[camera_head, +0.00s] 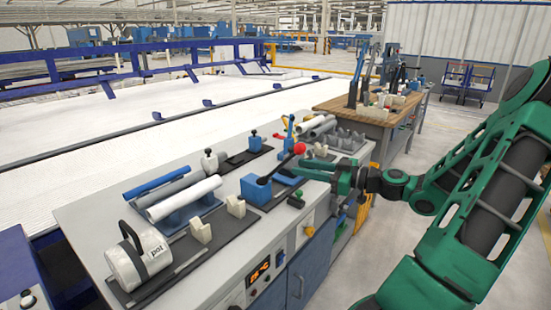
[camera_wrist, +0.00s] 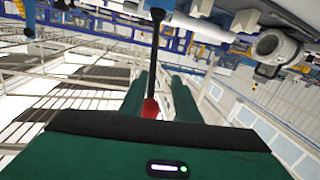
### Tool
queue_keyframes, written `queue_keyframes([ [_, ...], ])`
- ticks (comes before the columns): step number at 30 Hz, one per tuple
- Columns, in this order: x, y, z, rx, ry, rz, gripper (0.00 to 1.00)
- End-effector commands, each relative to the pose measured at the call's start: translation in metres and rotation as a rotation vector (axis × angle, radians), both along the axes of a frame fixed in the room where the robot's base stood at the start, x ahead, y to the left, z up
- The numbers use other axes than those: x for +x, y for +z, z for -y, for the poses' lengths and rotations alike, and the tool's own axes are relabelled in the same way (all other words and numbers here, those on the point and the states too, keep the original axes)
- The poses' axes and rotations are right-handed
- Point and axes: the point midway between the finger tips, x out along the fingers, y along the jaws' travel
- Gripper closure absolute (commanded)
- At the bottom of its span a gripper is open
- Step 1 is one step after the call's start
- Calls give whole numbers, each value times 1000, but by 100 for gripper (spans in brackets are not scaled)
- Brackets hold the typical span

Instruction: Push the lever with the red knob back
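The lever is a dark rod (camera_head: 279,167) rising at a slant from a blue block (camera_head: 256,191) on the bench, with a round red knob (camera_head: 300,148) at its upper end. My green gripper (camera_head: 300,174) is beside the lever, its fingers pointing left and appearing just below the knob in the head view. In the wrist view, the dark rod (camera_wrist: 156,50) runs down to the red knob (camera_wrist: 150,108), which shows in the gap between my gripper's fingers (camera_wrist: 160,84), nearer the left one. The fingers are apart. Whether they touch the lever cannot be told.
A second, blue lever (camera_head: 290,128) and grey pipes (camera_head: 318,126) are just behind the red knob. A wooden bench (camera_head: 380,112) stands farther back.

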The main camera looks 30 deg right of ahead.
Motion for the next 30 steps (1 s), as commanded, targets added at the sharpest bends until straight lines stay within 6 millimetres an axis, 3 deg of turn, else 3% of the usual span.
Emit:
queue_keyframes([
  [6,5,14,10,5,-31,65,70],
  [21,74,13,-29,4,-27,62,70],
  [30,93,12,-39,2,-30,59,70],
])
